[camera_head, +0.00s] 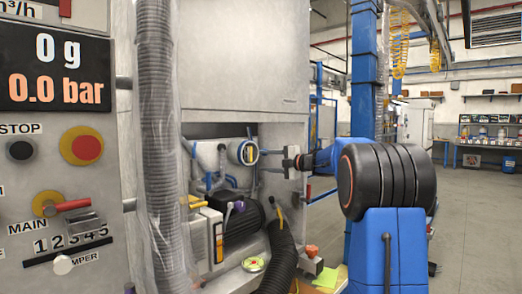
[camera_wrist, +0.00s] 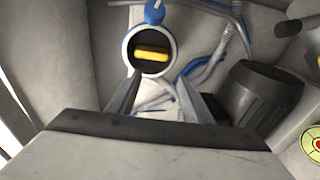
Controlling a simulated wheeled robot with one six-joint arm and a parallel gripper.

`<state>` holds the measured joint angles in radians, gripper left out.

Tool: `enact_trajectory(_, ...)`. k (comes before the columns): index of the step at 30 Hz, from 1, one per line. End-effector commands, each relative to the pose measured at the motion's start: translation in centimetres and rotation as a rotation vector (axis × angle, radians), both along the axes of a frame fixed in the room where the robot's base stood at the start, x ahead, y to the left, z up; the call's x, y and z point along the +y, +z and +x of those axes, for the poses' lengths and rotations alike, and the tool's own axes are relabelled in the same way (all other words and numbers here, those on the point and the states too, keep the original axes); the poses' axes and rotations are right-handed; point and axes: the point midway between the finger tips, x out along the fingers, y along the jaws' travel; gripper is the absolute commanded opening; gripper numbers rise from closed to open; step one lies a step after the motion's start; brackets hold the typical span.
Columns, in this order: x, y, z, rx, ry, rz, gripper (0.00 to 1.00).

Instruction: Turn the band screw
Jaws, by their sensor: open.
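A round white-rimmed port (camera_wrist: 127,47) with a yellow bar (camera_wrist: 152,53) inside its dark opening shows at upper middle in the wrist view. A blue knob (camera_wrist: 154,13) sits at the top of its rim; it may be the band screw, but I cannot tell for sure. The port (camera_head: 234,152) also shows in the head view, inside the open cabinet. My gripper (camera_wrist: 159,77) is open and empty. Its two fingers point toward the port's lower edge in the wrist view. In the head view, my gripper (camera_head: 285,162) is right of the port, apart from it.
A dark motor (camera_wrist: 255,92) and grey and blue hoses (camera_wrist: 205,62) lie right of the port in the wrist view. A ribbed hose (camera_head: 158,140) hangs left of the opening, beside the control panel (camera_head: 55,135). A black hose (camera_head: 281,255) rises below. Open floor (camera_head: 475,220) lies right.

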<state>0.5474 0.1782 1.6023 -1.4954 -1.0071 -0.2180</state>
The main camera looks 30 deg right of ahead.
Motion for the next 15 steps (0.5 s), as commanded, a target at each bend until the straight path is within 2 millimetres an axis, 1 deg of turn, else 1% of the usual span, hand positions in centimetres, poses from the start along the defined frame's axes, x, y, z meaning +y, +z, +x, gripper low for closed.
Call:
enact_trajectory(1,-0.2,-0.5,0.2,-0.047,0.002,-0.009,0.46)
enact_trajectory(7,-1.6,-1.5,0.4,-0.266,-0.043,-0.083,0.46)
enact_trajectory(12,-3.9,-2.4,0.3,-0.437,-0.148,-0.165,0.46)
enact_trajectory(15,-5.3,-2.9,0.0,-0.511,-0.223,-0.214,0.46)
